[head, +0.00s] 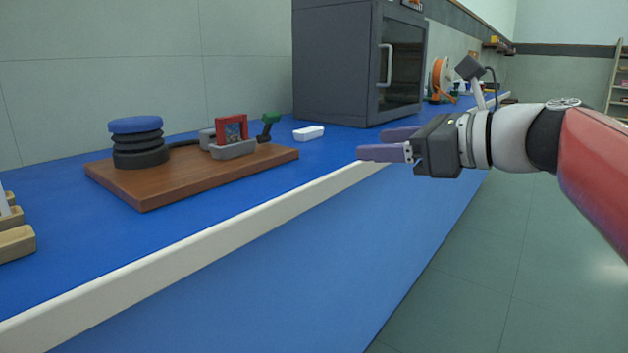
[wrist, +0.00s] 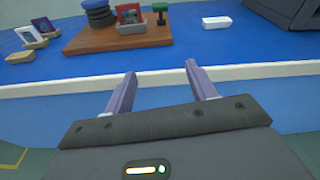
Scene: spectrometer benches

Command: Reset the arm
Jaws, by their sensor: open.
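My gripper (head: 385,144) is at the right of the head view, held level in front of the bench's pale front edge. Its purple fingers point left toward the bench. In the wrist view my gripper (wrist: 158,88) shows its two fingers spread apart with nothing between them. It touches nothing that I can see.
The blue bench (head: 80,243) carries a wooden board (head: 145,196) with a black stack capped in blue (head: 136,125) and a red framed piece (head: 231,129). A white block (head: 308,133) and a dark cabinet (head: 335,62) stand beyond. Wooden holders (head: 15,242) are far left. Floor (head: 510,265) is clear.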

